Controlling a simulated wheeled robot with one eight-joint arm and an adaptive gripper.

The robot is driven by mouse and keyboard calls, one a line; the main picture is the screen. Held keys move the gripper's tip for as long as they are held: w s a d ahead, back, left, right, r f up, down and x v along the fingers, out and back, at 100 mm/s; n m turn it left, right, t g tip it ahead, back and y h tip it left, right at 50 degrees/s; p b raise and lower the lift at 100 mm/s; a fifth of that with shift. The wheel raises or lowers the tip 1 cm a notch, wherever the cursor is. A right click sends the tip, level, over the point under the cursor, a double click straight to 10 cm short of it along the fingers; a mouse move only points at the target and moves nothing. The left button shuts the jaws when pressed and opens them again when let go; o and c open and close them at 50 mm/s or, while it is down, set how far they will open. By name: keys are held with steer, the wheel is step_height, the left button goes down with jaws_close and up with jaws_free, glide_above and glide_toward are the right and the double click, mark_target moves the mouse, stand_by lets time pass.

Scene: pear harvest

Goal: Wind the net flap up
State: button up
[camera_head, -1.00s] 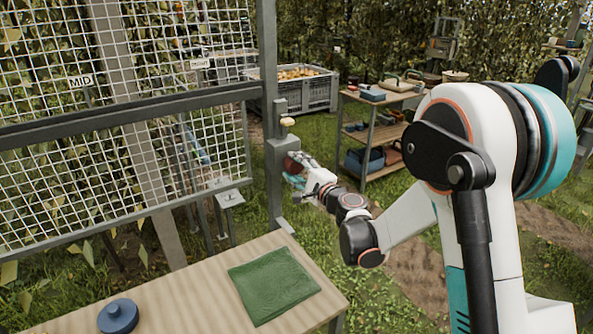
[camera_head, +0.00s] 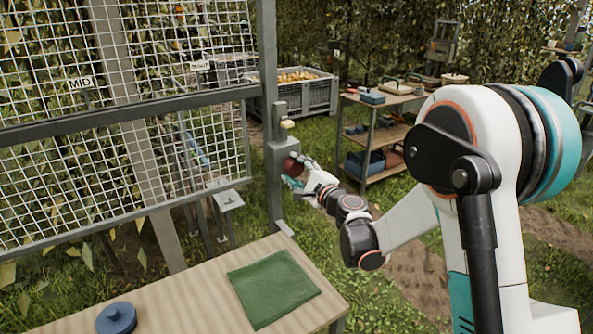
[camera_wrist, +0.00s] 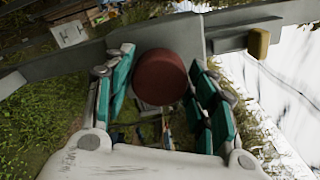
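The net flap (camera_head: 60,112) is a white wire mesh panel in grey bars at the left of the head view. A grey post (camera_head: 270,185) stands at its right edge and carries a box with a dark red round knob (camera_head: 292,165). The knob also shows in the wrist view (camera_wrist: 160,77). My gripper (camera_head: 301,170) is at this knob. In the wrist view its teal-padded fingers (camera_wrist: 163,75) are spread, one on each side of the knob. Whether the pads touch it is hard to tell. A small yellowish knob (camera_head: 287,124) sits above on the post.
A wooden table (camera_head: 190,290) with a green cloth (camera_head: 272,288) and a blue round lid-like object (camera_head: 116,318) is in front. A shelf (camera_head: 385,135) with goods and a grey crate (camera_head: 315,95) of pears stand behind. Grass lies between.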

steer(key=shift+o, duration=0.6)
steer(key=v, duration=1.2)
steer(key=shift+c, duration=0.2)
